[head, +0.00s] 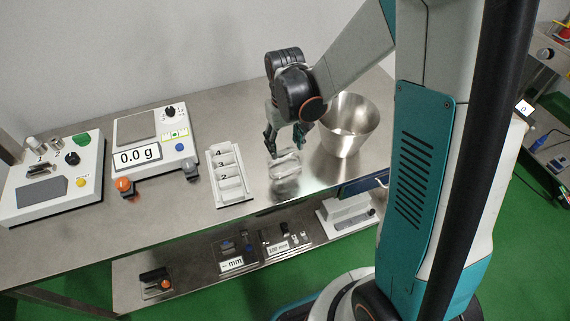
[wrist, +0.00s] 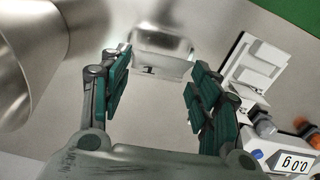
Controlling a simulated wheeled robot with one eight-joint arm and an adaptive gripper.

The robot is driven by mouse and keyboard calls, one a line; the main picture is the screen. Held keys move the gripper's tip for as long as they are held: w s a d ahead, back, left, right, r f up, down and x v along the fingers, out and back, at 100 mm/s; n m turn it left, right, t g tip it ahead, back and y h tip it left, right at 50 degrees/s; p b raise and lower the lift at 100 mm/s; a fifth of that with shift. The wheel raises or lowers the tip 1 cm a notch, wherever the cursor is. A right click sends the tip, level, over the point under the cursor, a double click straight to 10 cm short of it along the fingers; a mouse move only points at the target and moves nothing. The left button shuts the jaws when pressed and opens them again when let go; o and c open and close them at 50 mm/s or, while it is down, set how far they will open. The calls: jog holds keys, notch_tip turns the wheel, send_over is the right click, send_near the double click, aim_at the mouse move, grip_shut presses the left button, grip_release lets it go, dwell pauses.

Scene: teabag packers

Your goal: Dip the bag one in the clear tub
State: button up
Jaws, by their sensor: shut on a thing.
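My gripper (head: 285,148) points down over the clear tub (head: 286,184), a see-through container on the steel bench. The clear tub also shows in the wrist view (wrist: 162,40), directly beyond the bag. Bag one is at the tub's mouth; I cannot tell how far inside it is.
A steel bucket (head: 350,125) stands close to the right of the gripper. A white rack (head: 247,196) with numbered slots is left of the tub. A scale (head: 155,125) reading 0.0 g and a control box (head: 85,190) stand further left. The bench's front edge is near the tub.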

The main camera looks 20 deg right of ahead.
jog(key=shift+r+p, duration=1.5)
jog(key=shift+r, duration=0.8)
jog(key=shift+f, duration=0.1)
